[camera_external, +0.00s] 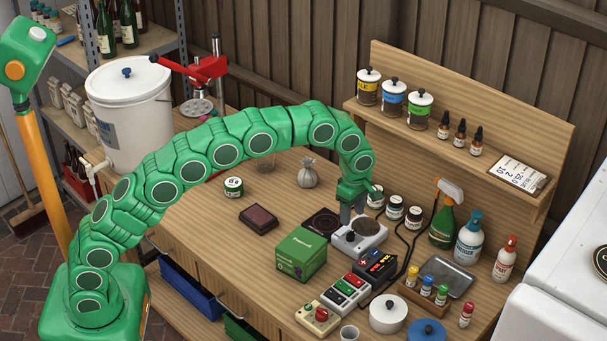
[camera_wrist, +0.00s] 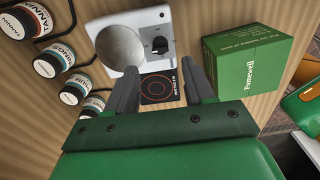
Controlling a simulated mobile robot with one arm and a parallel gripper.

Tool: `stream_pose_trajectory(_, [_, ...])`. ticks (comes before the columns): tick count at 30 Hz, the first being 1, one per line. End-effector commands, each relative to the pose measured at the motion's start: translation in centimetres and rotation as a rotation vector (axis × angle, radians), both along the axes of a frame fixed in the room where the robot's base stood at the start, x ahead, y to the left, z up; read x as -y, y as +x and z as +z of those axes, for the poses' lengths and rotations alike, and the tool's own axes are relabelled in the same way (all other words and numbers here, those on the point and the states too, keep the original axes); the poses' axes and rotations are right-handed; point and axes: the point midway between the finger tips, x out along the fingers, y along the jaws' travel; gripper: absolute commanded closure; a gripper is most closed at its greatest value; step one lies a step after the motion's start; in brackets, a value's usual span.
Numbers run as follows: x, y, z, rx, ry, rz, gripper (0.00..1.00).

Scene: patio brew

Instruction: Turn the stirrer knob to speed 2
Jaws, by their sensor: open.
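The stirrer is a white unit (camera_external: 371,240) with a round grey plate, on the wooden bench; it also shows at the top of the wrist view (camera_wrist: 105,68). The speed marks are too small to read.
A green box (camera_external: 301,254) stands close in front of the stirrer. A dark square pad (camera_external: 321,222) with red rings lies beside it. Several small jars (camera_external: 395,208) stand behind it, near black cables. A button panel (camera_external: 347,295) and a red-knob box (camera_external: 318,318) are at the front.

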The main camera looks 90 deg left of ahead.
Motion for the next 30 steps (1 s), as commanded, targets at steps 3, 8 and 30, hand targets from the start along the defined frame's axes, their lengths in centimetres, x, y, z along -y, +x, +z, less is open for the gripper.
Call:
stream_pose_trajectory(3, [0.0,0.0,-0.7,0.000,0.000,-0.001,0.47])
stream_pose_trajectory(8, [0.0,-0.1,-2.5,-0.004,-0.001,-0.002,0.47])
stream_pose_trajectory(30, [0.1,0.0,-7.6,0.000,0.000,-0.003,0.55])
